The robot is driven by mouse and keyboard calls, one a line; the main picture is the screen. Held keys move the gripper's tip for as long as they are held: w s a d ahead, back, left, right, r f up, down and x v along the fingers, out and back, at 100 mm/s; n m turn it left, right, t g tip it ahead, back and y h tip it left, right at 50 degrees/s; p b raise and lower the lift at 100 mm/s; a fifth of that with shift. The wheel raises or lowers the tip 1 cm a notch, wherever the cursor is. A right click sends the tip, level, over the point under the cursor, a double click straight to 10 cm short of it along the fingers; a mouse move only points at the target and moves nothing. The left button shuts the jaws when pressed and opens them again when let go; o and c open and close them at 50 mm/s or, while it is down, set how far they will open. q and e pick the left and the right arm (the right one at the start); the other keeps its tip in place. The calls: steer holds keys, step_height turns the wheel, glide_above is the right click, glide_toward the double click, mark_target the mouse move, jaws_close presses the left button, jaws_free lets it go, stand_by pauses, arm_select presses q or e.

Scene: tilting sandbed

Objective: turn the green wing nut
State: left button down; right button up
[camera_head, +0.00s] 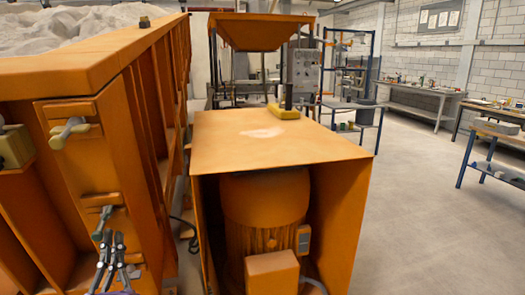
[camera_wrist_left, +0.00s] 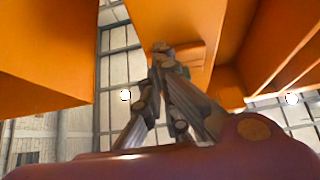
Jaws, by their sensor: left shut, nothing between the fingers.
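A small wing nut with a dull green tint (camera_head: 103,221) sits low on the orange post of the sandbed frame in the head view. My left gripper (camera_head: 113,238) is just below it, fingers pointing up, tips close together with nothing held. I cannot tell whether the tips touch the nut. In the left wrist view my left gripper (camera_wrist_left: 162,52) has its fingertips together in front of the orange post. A bit of green (camera_wrist_left: 185,71) shows behind the fingers, and most of the nut is hidden. My right gripper is not in view.
A paler, yellowish wing nut (camera_head: 70,132) sits higher on the same post. The orange sandbed frame (camera_head: 100,70) holds grey sand. An orange motor housing (camera_head: 285,140) stands close on the right, with a narrow gap between. The floor at the right (camera_head: 430,210) is clear.

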arm_select(q)
steer(key=shift+r, duration=0.1)
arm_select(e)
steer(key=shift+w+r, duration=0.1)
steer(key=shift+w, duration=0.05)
arm_select(q)
steer(key=shift+s+a+r, duration=0.1)
steer(key=shift+r, duration=0.15)
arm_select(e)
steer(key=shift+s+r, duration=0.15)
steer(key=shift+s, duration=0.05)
arm_select(q)
steer(key=shift+r+p, duration=0.1)
steer(key=shift+p, duration=0.25)
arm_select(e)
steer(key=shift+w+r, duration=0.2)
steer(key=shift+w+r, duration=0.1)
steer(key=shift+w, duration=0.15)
arm_select(q)
steer(key=shift+a, duration=0.25)
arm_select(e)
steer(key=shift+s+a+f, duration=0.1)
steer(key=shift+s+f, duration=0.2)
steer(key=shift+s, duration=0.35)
